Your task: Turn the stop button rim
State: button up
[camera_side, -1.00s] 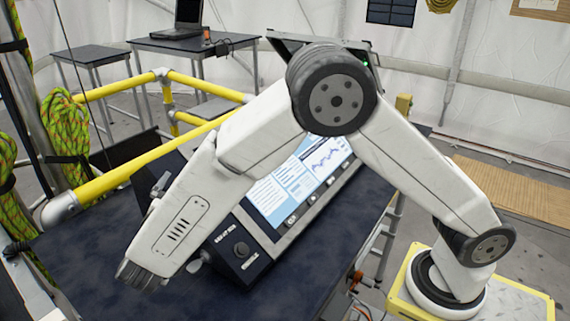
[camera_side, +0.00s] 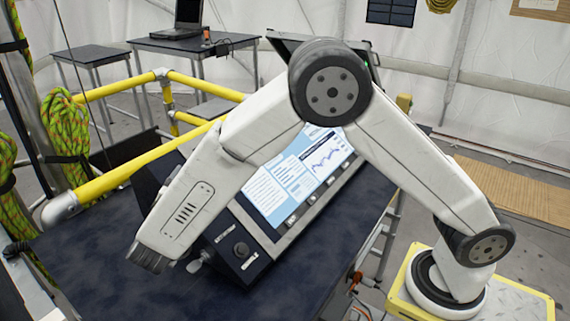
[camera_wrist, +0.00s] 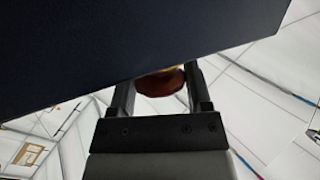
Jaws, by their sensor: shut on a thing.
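The stop button (camera_wrist: 160,82) shows in the wrist view as a dark red rounded rim with a bit of yellow above it, against the dark side of the console. My gripper (camera_wrist: 157,80) has one finger on each side of the rim and is shut on it. The console (camera_side: 262,232) stands on the dark table with a lit screen and a small black knob panel. In the side view my wrist hides the stop button and the fingers.
The dark blue table top (camera_side: 100,245) is clear around the console's front. A yellow rail (camera_side: 130,172) runs behind it on the left. Green rope coils (camera_side: 65,125) hang at the far left. A laptop (camera_side: 186,20) stands on a back table.

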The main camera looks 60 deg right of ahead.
jog(key=shift+m+g, duration=0.5)
jog(key=shift+g, duration=0.2)
jog(key=m+g, duration=0.2)
jog(key=g, duration=0.1)
jog(key=shift+m, duration=0.4)
jog(key=shift+m+g+y, duration=0.5)
jog(key=shift+m+g, duration=1)
jog(key=shift+g, duration=0.6)
jog(key=o, duration=1.3)
jog(key=shift+v, duration=3.9)
